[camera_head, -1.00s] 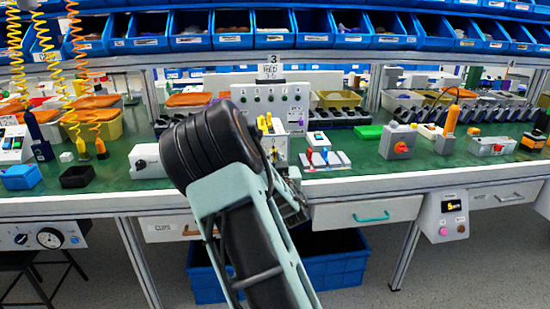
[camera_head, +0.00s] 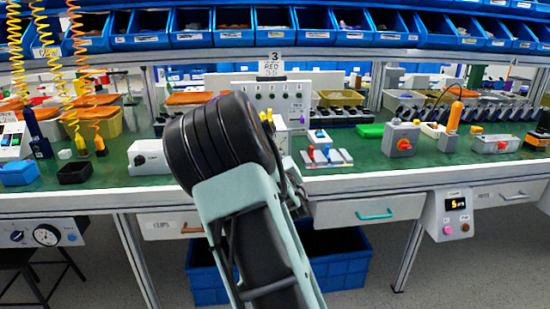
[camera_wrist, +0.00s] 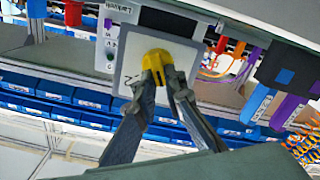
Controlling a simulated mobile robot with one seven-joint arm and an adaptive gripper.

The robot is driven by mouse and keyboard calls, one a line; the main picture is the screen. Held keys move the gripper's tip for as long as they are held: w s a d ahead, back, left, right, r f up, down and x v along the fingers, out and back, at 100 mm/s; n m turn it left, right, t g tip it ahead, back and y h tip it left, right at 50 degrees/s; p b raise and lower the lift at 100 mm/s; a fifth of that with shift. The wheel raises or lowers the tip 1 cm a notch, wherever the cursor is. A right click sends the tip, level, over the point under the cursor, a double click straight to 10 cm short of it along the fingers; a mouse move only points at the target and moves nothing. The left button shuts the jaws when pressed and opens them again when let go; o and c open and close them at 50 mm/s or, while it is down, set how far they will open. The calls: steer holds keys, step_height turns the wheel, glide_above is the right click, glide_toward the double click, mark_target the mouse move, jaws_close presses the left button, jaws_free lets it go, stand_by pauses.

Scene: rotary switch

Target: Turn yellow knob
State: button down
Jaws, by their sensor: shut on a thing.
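The yellow knob (camera_wrist: 154,66) sits on a pale square plate (camera_wrist: 186,60) in the wrist view. My gripper (camera_wrist: 168,78) reaches up to it from below, with its fingertips closed against the knob's sides. It is shut on the knob. The fingers hide part of the knob's lower side. In the head view my dark, ribbed wrist and pale green arm cover the gripper and most of the area around the knob, so the contact cannot be seen there.
A white control panel (camera_head: 292,97) stands behind my arm. A grey box with a red knob (camera_head: 402,140), a board with red and blue parts (camera_head: 326,156) and a white switch box (camera_head: 150,157) stand on the green bench (camera_head: 360,160). Blue bins (camera_head: 275,28) line the shelf above.

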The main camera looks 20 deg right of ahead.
steer(key=shift+a+f+n+b, duration=0.15)
steer(key=shift+n+b, duration=0.4)
steer(key=shift+n, duration=0.95)
steer(key=c, duration=2)
jaws_free()
steer(key=v, duration=1.2)
